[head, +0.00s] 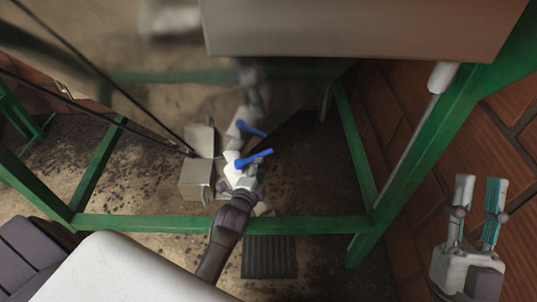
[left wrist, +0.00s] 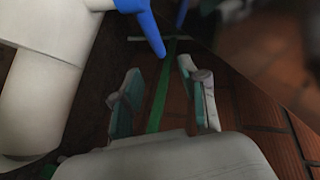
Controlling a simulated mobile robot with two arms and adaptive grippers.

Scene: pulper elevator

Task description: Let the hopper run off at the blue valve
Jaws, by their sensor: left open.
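The blue valve handle (head: 254,158) sits on a pale valve body (head: 232,165) low down, inside the green frame. My left gripper (head: 246,183) is right by the valve, partly hidden by my dark arm. In the left wrist view the blue handle (left wrist: 150,32) is beyond and slightly left of the fingertips, beside a thick white pipe (left wrist: 38,85). My left gripper (left wrist: 158,75) is open with nothing between its fingers. The hopper's metal wall (head: 365,30) hangs above. My right gripper (head: 479,180) is open and empty at the right, away from the valve.
A green frame bar (head: 180,224) crosses in front of the valve, and a green post (head: 425,150) stands to the right by the brick wall (head: 510,120). A grey box (head: 196,178) is left of the valve. A dark floor grate (head: 269,257) lies in front. A blurred second blue handle looks like a reflection.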

